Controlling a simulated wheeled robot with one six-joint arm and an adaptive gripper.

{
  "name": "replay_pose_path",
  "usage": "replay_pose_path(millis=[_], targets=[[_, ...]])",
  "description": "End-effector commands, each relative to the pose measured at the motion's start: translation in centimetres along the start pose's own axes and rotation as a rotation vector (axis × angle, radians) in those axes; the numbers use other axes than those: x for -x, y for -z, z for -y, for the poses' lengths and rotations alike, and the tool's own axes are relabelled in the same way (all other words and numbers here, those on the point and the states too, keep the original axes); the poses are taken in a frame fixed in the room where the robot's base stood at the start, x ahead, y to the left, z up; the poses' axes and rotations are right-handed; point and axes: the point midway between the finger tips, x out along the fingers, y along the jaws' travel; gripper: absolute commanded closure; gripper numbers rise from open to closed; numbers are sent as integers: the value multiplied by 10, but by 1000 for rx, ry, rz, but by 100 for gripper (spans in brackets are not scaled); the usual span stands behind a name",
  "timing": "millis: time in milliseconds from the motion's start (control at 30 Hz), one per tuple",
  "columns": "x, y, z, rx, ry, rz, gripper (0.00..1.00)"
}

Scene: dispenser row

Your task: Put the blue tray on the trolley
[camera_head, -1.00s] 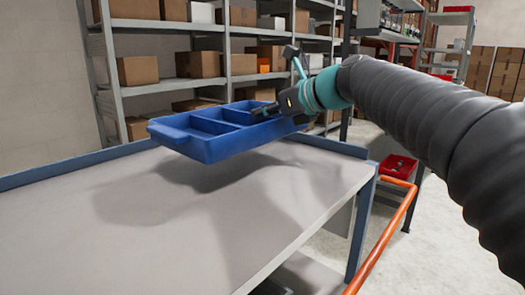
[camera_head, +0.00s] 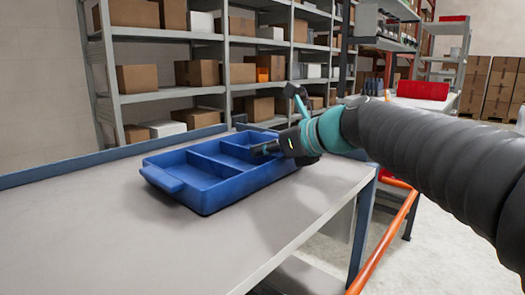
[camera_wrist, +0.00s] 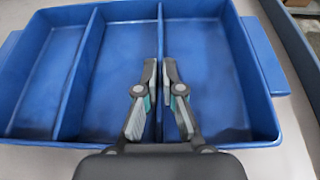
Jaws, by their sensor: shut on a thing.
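The blue tray (camera_head: 245,190) has compartments, low walls and end grips. It is level, at the grey top of the trolley (camera_head: 110,235), which has a blue raised rim. Its underside looks on or just above the top; I cannot tell if it touches. My gripper (camera_head: 262,150) reaches in from the right and is shut on a wall of the tray. In the wrist view my gripper (camera_wrist: 160,70) has a finger on each side of a divider of the tray (camera_wrist: 215,60). The tray is empty.
An orange bar (camera_head: 385,240) runs along the trolley's right side. Shelves with cardboard boxes (camera_head: 137,78) stand behind. A red bin (camera_head: 422,90) sits on a surface at the back right. The near part of the trolley top is bare.

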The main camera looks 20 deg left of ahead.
Motion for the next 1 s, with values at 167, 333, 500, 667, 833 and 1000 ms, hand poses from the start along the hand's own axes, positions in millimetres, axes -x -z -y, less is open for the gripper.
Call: replay_pose_path(millis=[167,333,500,667,833,1000], targets=[[-1,2,0,0,0,0,79],[-1,2,0,0,0,0,69],[-1,1,0,0,0,0,69],[9,-1,1,0,3,1,69],[38,0,1,0,4,1,69],[73,-1,1,0,4,1,69]])
